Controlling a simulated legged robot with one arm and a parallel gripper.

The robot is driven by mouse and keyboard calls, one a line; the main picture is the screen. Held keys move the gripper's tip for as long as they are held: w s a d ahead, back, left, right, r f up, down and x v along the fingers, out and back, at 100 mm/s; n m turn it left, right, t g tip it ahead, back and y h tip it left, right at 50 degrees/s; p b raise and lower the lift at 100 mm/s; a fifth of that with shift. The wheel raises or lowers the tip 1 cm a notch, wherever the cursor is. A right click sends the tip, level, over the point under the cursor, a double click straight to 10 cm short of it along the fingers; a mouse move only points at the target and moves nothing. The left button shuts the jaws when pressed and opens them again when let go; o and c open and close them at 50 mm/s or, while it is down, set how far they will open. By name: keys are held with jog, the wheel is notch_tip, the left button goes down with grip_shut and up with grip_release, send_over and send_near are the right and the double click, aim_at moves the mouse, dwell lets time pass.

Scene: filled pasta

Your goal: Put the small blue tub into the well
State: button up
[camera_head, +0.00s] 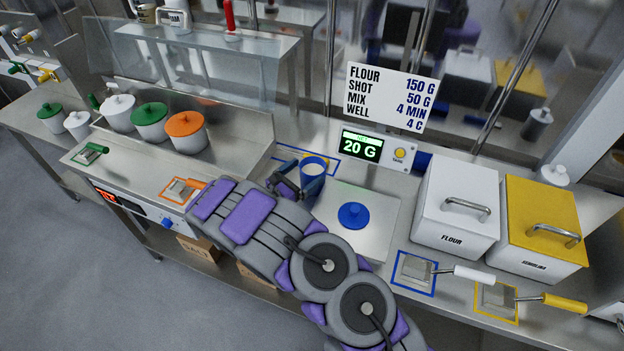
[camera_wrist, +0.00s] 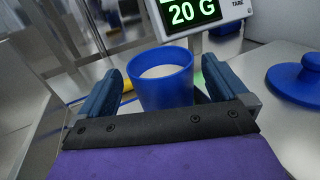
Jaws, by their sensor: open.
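The small blue tub (camera_head: 313,168) is upright and open-topped, with white contents, on the steel counter just in front of the scale display. It also shows in the wrist view (camera_wrist: 165,90), between my two fingers. My gripper (camera_head: 298,178) is open; in the wrist view (camera_wrist: 162,86) one finger is on each side of the tub, and I cannot tell whether either touches it. A blue lid with a knob (camera_head: 353,215) lies on the steel plate to the right, apart from the tub. The well is likely in the steel unit (camera_head: 240,140) at left; no empty opening is clearly visible.
The scale display (camera_head: 361,147) reads 20 G. White, green and orange lidded pots (camera_head: 185,130) stand at left. White flour (camera_head: 457,210) and yellow (camera_head: 540,225) bins stand at right, with scoops in front. A recipe sign (camera_head: 390,97) hangs behind.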

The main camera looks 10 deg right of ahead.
aim_at(321, 160)
jog(key=x, duration=0.4)
jog(key=shift+w+d+b, duration=0.15)
jog(key=shift+w+b, duration=0.05)
jog(key=shift+b, duration=0.15)
jog(key=c, duration=1.7)
